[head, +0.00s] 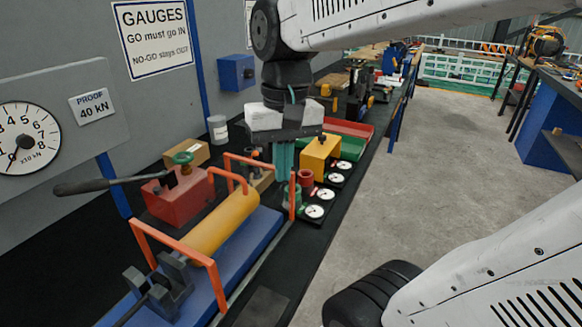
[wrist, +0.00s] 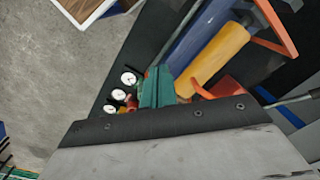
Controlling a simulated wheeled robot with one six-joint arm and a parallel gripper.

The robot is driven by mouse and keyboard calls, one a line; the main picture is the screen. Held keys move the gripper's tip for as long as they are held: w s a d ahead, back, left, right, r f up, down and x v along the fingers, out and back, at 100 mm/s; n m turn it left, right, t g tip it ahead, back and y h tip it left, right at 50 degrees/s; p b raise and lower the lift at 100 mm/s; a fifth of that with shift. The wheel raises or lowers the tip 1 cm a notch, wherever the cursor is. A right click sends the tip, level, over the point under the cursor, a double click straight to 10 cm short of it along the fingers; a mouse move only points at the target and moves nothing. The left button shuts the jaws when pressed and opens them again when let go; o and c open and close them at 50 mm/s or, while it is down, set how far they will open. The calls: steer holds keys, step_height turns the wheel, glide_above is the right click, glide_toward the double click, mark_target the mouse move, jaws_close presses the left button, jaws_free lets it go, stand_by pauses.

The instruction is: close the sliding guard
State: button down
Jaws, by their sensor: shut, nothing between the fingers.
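The orange guard frames stand over a yellow cylinder (head: 222,222) on a blue base (head: 250,248). One orange hoop (head: 180,245) is at the near end and another orange hoop (head: 262,164) is at the far end. I cannot tell which part slides. My gripper (head: 284,172) points down with its teal fingers together and empty, close to the far hoop's right post; I cannot tell whether they touch. In the wrist view the teal fingers (wrist: 157,88) are beside the yellow cylinder (wrist: 213,58), and an orange hoop (wrist: 277,32) shows at the upper right.
A red pump (head: 178,195) with a long dark handle stands left of the base. Open concrete floor (head: 450,170) is to the right.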

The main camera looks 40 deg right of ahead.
steer(key=w+d+m+g+y, duration=0.1)
steer(key=w+d+m+y, duration=0.1)
steer(key=w+d+m, duration=0.55)
steer(key=w+d+m+g+y, duration=0.15)
steer(key=w+d, duration=0.25)
steer(key=d, duration=0.7)
steer(key=a+r+x, duration=0.1)
steer(key=a+x, duration=0.1)
steer(key=x, duration=1)
steer(key=shift+a+m+t, duration=0.25)
steer(key=shift+m+t, duration=0.15)
steer(key=shift+t, duration=0.05)
steer(key=shift+s, duration=0.15)
